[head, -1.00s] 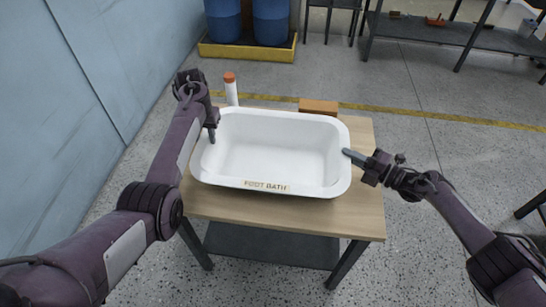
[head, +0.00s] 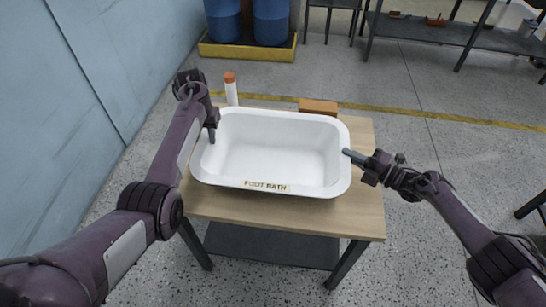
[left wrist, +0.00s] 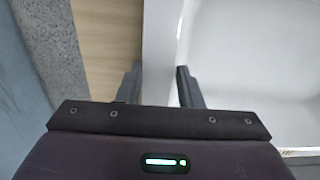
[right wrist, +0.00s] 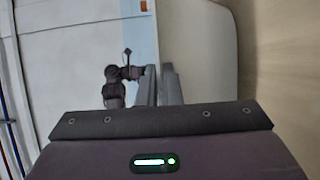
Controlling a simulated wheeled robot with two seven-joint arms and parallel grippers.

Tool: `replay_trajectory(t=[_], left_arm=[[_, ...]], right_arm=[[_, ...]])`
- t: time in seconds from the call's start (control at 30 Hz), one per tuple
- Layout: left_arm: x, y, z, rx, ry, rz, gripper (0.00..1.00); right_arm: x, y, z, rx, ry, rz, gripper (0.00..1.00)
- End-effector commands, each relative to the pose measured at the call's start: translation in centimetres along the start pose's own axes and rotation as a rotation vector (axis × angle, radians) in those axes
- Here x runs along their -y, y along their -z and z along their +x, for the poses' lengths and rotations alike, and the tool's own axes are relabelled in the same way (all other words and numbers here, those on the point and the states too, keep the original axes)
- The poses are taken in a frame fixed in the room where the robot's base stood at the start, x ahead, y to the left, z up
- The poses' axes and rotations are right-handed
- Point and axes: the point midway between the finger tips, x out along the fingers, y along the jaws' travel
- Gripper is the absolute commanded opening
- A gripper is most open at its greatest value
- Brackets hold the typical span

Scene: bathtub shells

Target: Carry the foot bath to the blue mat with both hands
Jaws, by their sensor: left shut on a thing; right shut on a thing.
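The foot bath (head: 270,150) is a white open tub with rounded corners and a "FOOT BATH" label on its near side. It is over the wooden table (head: 300,212) and looks level and empty. My left gripper (head: 211,135) is shut on its left rim; the left wrist view shows the white rim (left wrist: 160,50) between the fingers. My right gripper (head: 350,155) is shut on the right rim; in the right wrist view its fingers (right wrist: 159,85) are close together beside a pale surface. I cannot tell whether the tub touches the tabletop. No blue mat is visible.
A white bottle with an orange cap (head: 231,90) and a brown block (head: 318,106) stand behind the tub on the table. Blue barrels (head: 270,20) stand in a yellow tray (head: 247,50) farther back. A pale blue wall (head: 90,90) is at left.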

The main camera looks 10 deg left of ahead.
Motion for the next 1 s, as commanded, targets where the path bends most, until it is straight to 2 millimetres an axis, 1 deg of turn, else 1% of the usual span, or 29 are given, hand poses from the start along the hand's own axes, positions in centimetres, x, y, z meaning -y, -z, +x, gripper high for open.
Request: replay_trajectory(t=[0.1,0.37,0.47,0.8,1.0], left_arm=[[-0.1,-0.1,-0.1,0.003,-0.002,0.000,0.00],[-0.1,-0.1,-0.8,0.006,-0.002,0.000,0.00],[-0.1,-0.1,-1.5,0.006,-0.002,0.000,0.00],[-0.1,-0.1,-4.6,0.006,-0.002,-0.001,0.00],[-0.1,-0.1,-5.3,0.006,-0.003,-0.001,0.00]], right_arm=[[0.1,0.0,-0.1,0.001,0.003,0.001,0.00],[-0.6,0.0,0.0,0.000,0.000,-0.001,0.00],[-1.3,0.0,0.0,0.000,0.000,-0.001,0.00],[-4.5,0.0,0.0,0.000,-0.001,-0.001,0.00],[-5.2,0.0,0.0,0.000,-0.001,-0.001,0.00]])
